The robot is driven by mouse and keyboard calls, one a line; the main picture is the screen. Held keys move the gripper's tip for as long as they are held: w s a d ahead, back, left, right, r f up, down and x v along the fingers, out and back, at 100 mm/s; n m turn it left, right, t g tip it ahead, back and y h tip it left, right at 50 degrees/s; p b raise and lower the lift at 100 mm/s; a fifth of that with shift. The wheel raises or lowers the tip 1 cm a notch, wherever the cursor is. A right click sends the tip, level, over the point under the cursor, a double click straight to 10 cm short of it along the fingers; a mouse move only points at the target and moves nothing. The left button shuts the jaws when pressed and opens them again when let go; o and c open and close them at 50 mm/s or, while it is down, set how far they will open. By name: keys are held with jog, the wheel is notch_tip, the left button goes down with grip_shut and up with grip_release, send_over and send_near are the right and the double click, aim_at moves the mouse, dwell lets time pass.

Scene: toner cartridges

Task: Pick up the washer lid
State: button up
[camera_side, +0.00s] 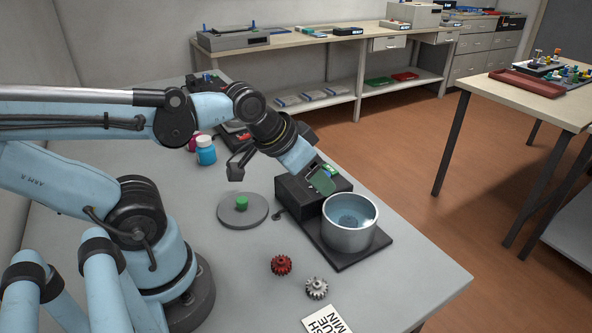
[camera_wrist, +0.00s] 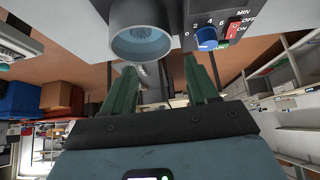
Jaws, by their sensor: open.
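The washer lid (camera_side: 242,212) is a flat grey disc with a green knob (camera_side: 242,202) at its centre. It lies on the grey table, left of the washer, in the side view. The washer has a black base with a control box and a round metal bowl (camera_side: 350,236), open at the top. The bowl also shows in the wrist view (camera_wrist: 146,42). My gripper (camera_side: 322,182) is by the washer's control box and bowl, to the right of the lid and apart from it. Its two green fingers are spread and empty in the wrist view (camera_wrist: 160,68). The lid is not visible there.
A red gear (camera_side: 281,265) and a white gear (camera_side: 316,288) lie in front of the lid. A blue-capped bottle (camera_side: 206,150) stands behind it. A printed card (camera_side: 326,320) is at the front edge. The wrist view shows the control panel's blue knob (camera_wrist: 206,38) and red switch (camera_wrist: 234,28).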

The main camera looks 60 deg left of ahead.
jog(key=n+g, duration=0.2)
jog(key=g, duration=0.4)
send_near(241, 199)
jog(key=shift+d+f, duration=0.25)
jog(key=shift+f, duration=0.6)
jog(key=shift+d+f, duration=0.25)
jog(key=shift+f, duration=0.55)
jog(key=shift+w+a+f, duration=0.2)
jog(key=shift+f, duration=0.55)
jog(key=shift+w+a+f, duration=0.15)
jog(key=shift+f, duration=0.55)
jog(key=shift+w+f, duration=0.1)
jog(key=shift+f, duration=1)
grip_shut()
